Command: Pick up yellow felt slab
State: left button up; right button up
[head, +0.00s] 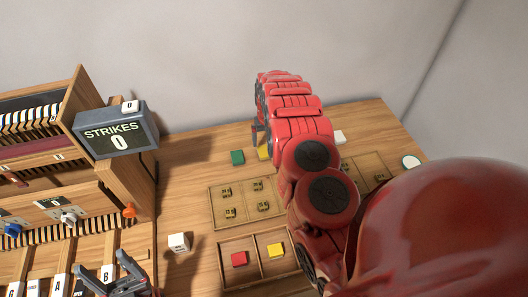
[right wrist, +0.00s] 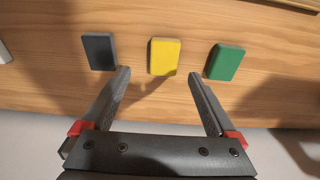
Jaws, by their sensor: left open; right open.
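A yellow felt slab (right wrist: 164,56) lies flat on the table between a dark grey slab (right wrist: 99,52) and a green slab (right wrist: 222,62). In the head view it shows partly (head: 264,153) behind my right arm, beside the green slab (head: 237,157). My right gripper (right wrist: 159,74) is open and empty, its fingertips pointing toward the yellow slab, one to each side of its near edge. I cannot tell the height between them. My left gripper (head: 101,264) is open and empty over the keys at lower left. The dark grey slab is hidden in the head view.
A wooden tray (head: 222,246) holds a red slab (head: 239,259) and another yellow slab (head: 275,250). A tray with small brass pieces (head: 226,192) lies behind it. A white cube (head: 178,242), the piano frame (head: 135,185) and the strikes display (head: 116,130) stand left.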

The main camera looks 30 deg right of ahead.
aim_at(264, 151)
jog(key=shift+f, duration=0.5)
jog(key=shift+a+f+p, duration=0.15)
jog(key=shift+f+p, duration=0.45)
jog(key=shift+w+a+f, duration=0.1)
jog(key=shift+w+f, duration=0.1)
jog(key=shift+f, duration=0.5)
notch_tip(264, 151, down, 2)
jog(key=shift+f+b, duration=0.1)
jog(key=shift+b, duration=0.6)
jog(key=shift+w+f, duration=0.15)
jog(key=shift+w, duration=0.05)
jog(key=c, duration=1.4)
